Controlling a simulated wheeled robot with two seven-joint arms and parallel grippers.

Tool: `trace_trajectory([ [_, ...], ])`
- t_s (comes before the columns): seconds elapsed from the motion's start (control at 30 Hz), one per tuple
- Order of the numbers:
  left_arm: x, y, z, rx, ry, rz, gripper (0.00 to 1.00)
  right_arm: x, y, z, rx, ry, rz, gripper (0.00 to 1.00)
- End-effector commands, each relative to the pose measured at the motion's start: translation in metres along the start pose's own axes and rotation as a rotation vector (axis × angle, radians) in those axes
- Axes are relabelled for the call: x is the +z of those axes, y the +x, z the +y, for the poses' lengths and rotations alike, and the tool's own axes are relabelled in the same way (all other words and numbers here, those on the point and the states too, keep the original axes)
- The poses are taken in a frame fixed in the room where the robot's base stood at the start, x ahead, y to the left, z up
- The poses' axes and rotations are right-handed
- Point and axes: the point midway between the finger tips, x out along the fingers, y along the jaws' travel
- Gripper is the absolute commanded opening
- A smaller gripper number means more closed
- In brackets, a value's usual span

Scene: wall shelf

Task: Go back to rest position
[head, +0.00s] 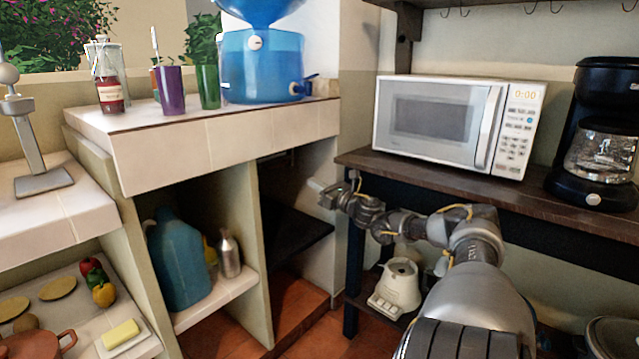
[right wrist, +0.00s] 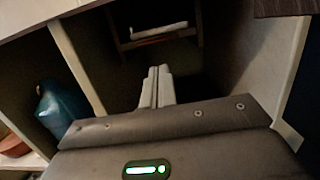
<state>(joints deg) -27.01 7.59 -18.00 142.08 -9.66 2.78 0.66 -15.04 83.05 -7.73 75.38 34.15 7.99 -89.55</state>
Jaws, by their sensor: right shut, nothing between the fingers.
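My right gripper (head: 322,191) is at the end of my right arm, which reaches in from the lower right in the head view. It hangs in front of the dark opening under the tiled counter, left of the dark wood shelf. In the right wrist view its two pale fingers (right wrist: 156,88) lie together with nothing between them. They point into the dark compartment, apart from its walls. My left gripper is not in the head view.
A white microwave (head: 436,122) and a black coffee maker (head: 599,140) stand on the dark shelf (head: 420,175). A blender base (head: 397,286) sits below, near my arm. Cups and a blue dispenser (head: 262,66) stand on the tiled counter (head: 205,150). A blue jug (head: 178,262) is underneath.

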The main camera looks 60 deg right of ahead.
Motion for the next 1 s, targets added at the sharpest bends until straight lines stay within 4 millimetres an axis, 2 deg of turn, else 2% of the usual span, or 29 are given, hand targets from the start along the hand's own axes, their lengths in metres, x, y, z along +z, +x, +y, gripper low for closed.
trace_trajectory([
  [0.1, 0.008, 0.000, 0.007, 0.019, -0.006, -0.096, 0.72, 0.001, -0.007, 0.000, 0.000, -0.001, 0.003, 0.00],
  [0.3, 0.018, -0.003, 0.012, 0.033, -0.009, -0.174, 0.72, 0.001, -0.013, 0.000, 0.001, 0.001, 0.001, 0.00],
  [0.8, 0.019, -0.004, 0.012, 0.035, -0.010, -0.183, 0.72, 0.000, -0.013, 0.001, 0.001, 0.009, 0.000, 0.00],
  [0.93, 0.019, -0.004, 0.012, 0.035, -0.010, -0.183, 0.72, -0.002, -0.013, -0.001, -0.009, 0.128, 0.007, 0.00],
  [0.97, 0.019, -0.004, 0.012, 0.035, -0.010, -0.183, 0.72, -0.006, -0.013, -0.001, -0.014, 0.186, 0.020, 0.00],
  [1.0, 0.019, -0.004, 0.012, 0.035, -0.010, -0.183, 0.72, -0.015, -0.012, 0.008, -0.011, 0.293, 0.050, 0.00],
])
